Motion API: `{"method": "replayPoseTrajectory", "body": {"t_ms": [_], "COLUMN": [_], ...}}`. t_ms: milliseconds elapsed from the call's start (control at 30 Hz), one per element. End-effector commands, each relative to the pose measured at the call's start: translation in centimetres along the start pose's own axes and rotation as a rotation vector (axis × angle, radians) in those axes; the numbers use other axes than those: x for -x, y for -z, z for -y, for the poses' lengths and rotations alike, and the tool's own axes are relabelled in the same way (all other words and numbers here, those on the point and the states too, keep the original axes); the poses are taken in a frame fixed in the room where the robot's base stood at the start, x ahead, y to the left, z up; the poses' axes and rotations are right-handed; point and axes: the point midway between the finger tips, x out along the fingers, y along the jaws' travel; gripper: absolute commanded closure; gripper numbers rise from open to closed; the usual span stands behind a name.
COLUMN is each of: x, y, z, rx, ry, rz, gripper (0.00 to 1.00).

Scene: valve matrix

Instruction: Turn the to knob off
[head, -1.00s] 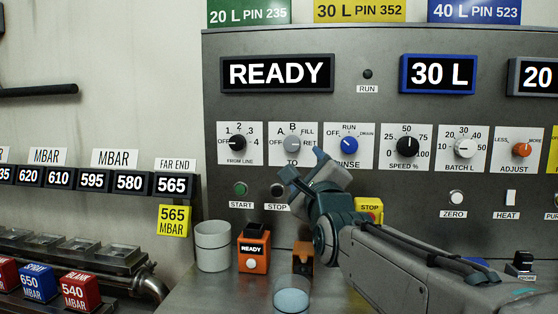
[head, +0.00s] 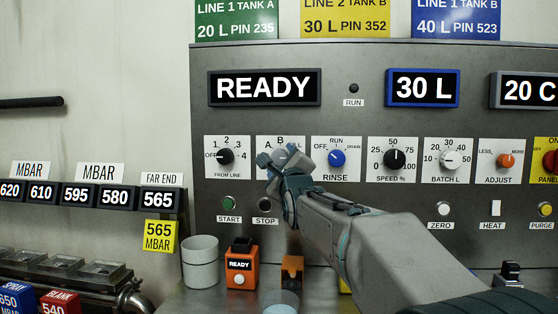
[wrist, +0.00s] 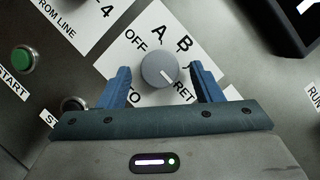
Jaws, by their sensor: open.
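The TO knob is a round grey dial on a white plate, with OFF, A, B and RET printed around it. In the wrist view the TO knob (wrist: 160,68) sits between the two blue fingers of my gripper (wrist: 165,77), with a gap on each side. Its white pointer line points to the lower right, toward RET. My gripper is open and not clamped on the knob. In the head view my gripper (head: 281,160) is in front of the TO plate (head: 270,142) and covers much of the knob and its lower labels.
The FROM LINE knob (head: 225,156) is left of the TO plate and the blue RINSE knob (head: 337,157) is right. The green START button (head: 229,204) and STOP button (head: 265,204) sit below. A grey cup (head: 200,262) and orange READY box (head: 240,265) stand on the counter.

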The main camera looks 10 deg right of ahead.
Motion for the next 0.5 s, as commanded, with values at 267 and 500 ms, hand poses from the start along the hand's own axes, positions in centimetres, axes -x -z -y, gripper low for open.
{"method": "replayPoseTrajectory", "body": {"t_ms": [267,500], "x": [-1.24,-1.22], "y": [0.04,0.03], "z": [-0.01,0.0], "rx": [0.0,0.0], "ry": [0.0,0.0], "rz": [-0.001,0.0], "gripper": [0.41,0.49]}}
